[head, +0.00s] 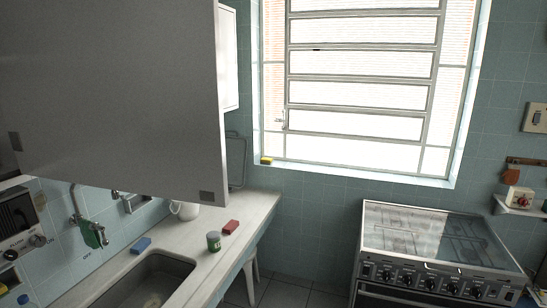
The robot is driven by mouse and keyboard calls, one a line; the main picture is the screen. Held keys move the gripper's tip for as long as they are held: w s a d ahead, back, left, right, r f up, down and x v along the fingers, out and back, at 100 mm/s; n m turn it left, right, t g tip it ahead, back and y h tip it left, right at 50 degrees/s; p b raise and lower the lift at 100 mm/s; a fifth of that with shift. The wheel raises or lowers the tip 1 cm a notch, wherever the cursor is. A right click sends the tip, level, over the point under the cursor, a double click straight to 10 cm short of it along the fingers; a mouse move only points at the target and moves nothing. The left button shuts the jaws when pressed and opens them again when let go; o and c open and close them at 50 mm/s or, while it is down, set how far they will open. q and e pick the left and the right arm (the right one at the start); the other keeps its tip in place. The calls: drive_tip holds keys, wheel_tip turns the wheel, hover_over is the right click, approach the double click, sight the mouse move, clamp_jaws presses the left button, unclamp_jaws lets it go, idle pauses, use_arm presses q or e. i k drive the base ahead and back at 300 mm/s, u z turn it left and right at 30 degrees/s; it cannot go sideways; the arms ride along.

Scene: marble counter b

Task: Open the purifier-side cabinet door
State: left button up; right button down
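A large flat grey panel (115,95) fills the upper left of the head view, close to the camera. It looks like a cabinet door standing out over the counter, with small darker squares at its lower corners. I cannot tell whether it is the purifier-side door. A white cabinet edge (229,60) shows behind its right side; the rest of the cabinet is hidden by the panel. No thing is clearly recognisable as the purifier. Neither of my grippers is in view.
Below the panel are a marble counter (262,203) with a sink (140,288), a blue sponge (141,245), a green jar (214,241), a red block (231,227) and a white mug (186,210). A stove (440,250) stands right, under the window (360,65). Floor shows between.

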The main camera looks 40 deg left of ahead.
sight(125, 96)
drive_tip(key=i, duration=1.8)
drive_tip(key=u, duration=3.3)
